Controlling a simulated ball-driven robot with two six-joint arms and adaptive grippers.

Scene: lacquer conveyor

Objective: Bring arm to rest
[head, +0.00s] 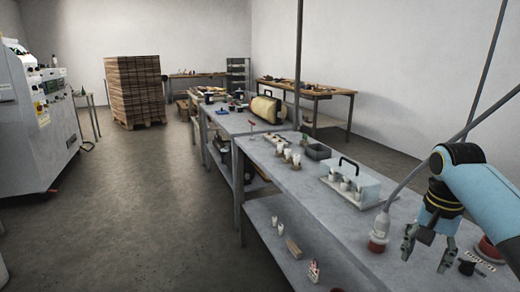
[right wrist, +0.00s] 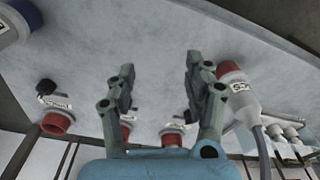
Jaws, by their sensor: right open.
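My right gripper (head: 428,252) hangs from my blue arm over the near right part of the grey workbench (head: 325,205) in the head view. Its two fingers are apart with nothing between them, as the right wrist view (right wrist: 160,95) also shows. A white and red plug with a grey cable (head: 379,232) stands on the bench just left of the gripper. It shows in the right wrist view (right wrist: 238,92) beside one finger. My left gripper is not in the head view.
A red round part (head: 490,247) lies right of the gripper. A lower shelf (head: 275,245) holds small items. Open floor (head: 150,200) lies to the left.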

